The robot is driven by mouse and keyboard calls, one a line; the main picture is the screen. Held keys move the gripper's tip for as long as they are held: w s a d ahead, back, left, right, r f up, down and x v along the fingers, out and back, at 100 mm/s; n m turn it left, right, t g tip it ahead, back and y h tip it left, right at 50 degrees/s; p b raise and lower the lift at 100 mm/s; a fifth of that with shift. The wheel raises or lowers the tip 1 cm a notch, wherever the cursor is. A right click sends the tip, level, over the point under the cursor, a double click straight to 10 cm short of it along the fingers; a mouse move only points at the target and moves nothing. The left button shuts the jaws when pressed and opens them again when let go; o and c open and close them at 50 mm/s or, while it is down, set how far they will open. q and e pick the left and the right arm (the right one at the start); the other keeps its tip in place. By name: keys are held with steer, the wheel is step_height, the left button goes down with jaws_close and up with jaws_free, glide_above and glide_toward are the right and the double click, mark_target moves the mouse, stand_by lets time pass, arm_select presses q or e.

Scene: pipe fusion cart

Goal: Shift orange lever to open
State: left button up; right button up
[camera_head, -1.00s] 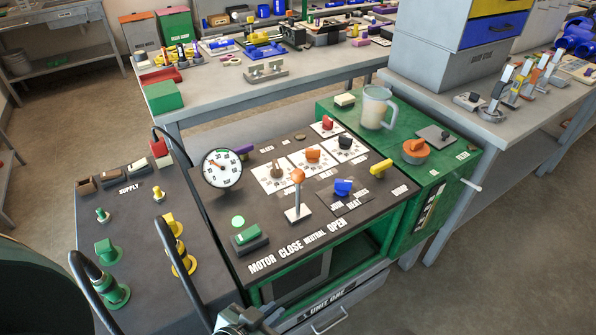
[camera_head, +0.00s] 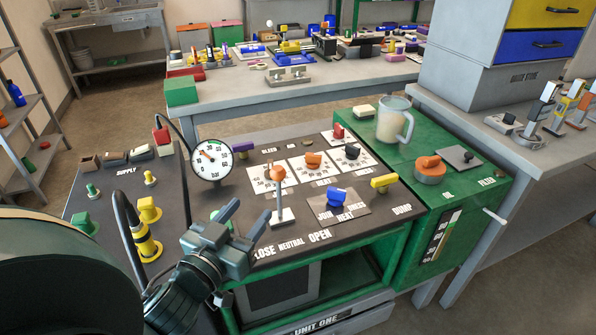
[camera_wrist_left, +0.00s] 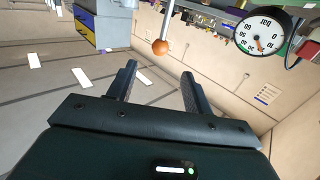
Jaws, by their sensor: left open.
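The orange lever (camera_head: 277,174) has an orange ball on a thin metal stem and stands nearly upright on a white base on the dark console top (camera_head: 300,237). Its base is by the CLOSE, NEUTRAL and OPEN labels. My left gripper (camera_head: 246,216) is open and empty over the console's front left part, left of the lever and apart from it. In the left wrist view the orange ball (camera_wrist_left: 160,47) shows beyond and between the two open fingertips (camera_wrist_left: 158,72). My gripper hides the MOTOR label and most of the green button. My right gripper is not in view.
A round pressure gauge (camera_head: 211,160) stands left of the lever. A blue knob (camera_head: 337,195) and a yellow handle (camera_head: 384,181) sit to its right; orange and black knobs lie behind. A clear jug (camera_head: 393,120) stands on the green cabinet.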

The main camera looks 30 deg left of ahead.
mark_target(274, 178)
arm_select(q)
steer(key=w, duration=0.3)
steer(key=w+p, duration=0.1)
steer(key=w, duration=0.3)
steer(key=w+a, duration=0.1)
steer(key=w, duration=0.3)
steer(key=shift+w+r+p, duration=0.15)
steer(key=shift+r+p, duration=0.05)
steer(key=shift+p, duration=0.2)
steer(key=shift+w+f, duration=0.1)
steer(key=shift+w, duration=0.65)
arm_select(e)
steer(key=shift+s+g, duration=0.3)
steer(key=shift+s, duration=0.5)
arm_select(q)
jaws_close()
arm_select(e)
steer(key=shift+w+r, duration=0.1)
